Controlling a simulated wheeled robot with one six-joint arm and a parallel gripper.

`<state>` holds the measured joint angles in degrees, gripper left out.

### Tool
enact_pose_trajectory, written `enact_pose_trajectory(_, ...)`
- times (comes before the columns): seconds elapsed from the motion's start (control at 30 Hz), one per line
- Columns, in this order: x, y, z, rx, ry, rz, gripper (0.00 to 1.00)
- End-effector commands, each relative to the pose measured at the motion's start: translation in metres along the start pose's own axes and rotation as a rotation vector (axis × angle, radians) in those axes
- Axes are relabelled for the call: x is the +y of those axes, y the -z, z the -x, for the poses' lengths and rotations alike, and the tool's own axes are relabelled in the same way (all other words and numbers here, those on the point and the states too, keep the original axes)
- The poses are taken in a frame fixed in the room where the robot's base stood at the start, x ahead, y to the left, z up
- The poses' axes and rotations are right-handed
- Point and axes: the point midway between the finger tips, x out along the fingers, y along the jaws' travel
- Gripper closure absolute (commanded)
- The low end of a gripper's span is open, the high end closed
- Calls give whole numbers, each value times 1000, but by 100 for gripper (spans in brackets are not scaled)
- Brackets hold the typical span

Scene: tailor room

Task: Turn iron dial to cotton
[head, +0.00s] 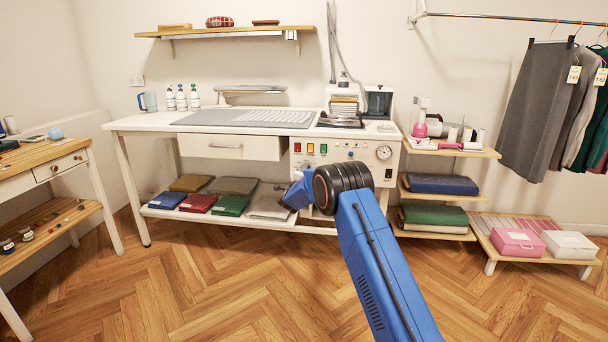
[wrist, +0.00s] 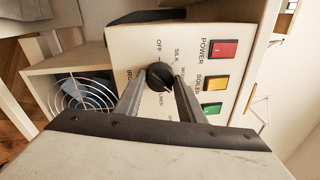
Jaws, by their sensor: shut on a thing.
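The black round iron dial (wrist: 158,74) sits on the cream control panel (wrist: 195,28), with OFF and SILK printed around it in the wrist view. Other labels around it are partly covered by my fingers, and I cannot read COTTON. My gripper (wrist: 160,86) has one finger on each side of the dial and is shut on it. I cannot tell for certain where the dial points. In the head view the panel (head: 338,150) is on the front of the white ironing table (head: 150,122), and my arm hides the gripper.
Red power (wrist: 223,49), amber boiler (wrist: 217,83) and green (wrist: 212,108) switches lie beside the dial. A round wire guard (wrist: 82,94) is at the left in the wrist view. Folded cloth fills the low shelf (head: 160,212). The wooden floor (head: 200,290) in front is clear.

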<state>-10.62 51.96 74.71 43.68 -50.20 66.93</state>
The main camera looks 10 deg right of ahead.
Motion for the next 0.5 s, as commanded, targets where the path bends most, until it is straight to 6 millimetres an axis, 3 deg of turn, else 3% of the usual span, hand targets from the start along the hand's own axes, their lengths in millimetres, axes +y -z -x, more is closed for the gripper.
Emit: enact_pose_trajectory(0.5,2,2,0,7,-6,-62,87)
